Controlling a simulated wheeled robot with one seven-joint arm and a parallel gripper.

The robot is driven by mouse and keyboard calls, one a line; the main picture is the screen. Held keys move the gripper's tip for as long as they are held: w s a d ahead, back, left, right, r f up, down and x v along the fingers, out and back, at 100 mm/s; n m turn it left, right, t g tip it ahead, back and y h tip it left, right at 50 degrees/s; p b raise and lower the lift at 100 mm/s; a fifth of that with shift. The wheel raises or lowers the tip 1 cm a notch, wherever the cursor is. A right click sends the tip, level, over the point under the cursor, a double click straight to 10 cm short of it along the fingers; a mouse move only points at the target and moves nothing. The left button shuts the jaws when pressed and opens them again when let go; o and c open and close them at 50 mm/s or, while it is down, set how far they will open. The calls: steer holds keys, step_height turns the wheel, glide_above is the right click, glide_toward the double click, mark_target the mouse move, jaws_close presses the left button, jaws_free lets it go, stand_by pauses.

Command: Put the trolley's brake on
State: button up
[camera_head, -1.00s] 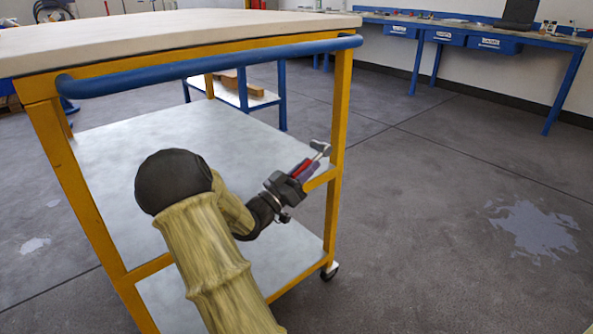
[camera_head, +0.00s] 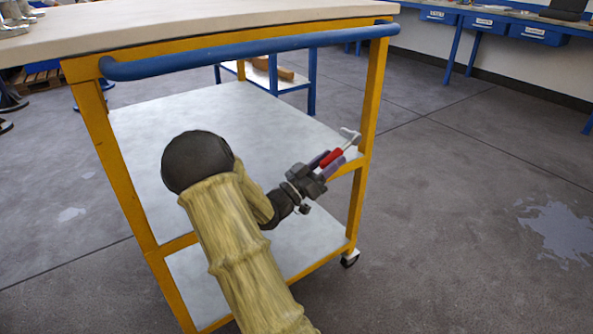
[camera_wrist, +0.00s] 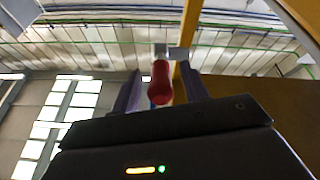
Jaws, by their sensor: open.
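The trolley has a yellow frame (camera_head: 113,170), a blue push bar (camera_head: 250,48) and pale shelves. A lever with a red grip (camera_head: 331,158) and a pale metal end shows in front of its right-hand post; I take it for the brake lever. My gripper (camera_head: 327,164) is open, its fingers on either side of the red grip. In the wrist view, the red grip (camera_wrist: 161,83) lies between the purple fingers (camera_wrist: 160,93), with a grey metal piece beyond it. I cannot tell whether the fingers touch the grip. The lever's mount is not clear.
The trolley's middle shelf (camera_head: 240,115) is bare beside my arm. A castor (camera_head: 350,259) shows at the lower right. A blue workbench (camera_head: 490,25) stands at the back right. The grey floor (camera_head: 450,230) right of the trolley is open, with a pale stain.

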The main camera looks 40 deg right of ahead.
steer(key=w+a+p, duration=0.1)
steer(key=a+p, duration=0.3)
steer(key=a, duration=0.8)
steer(key=shift+a+f+p, duration=0.2)
steer(key=shift+a+p, duration=0.2)
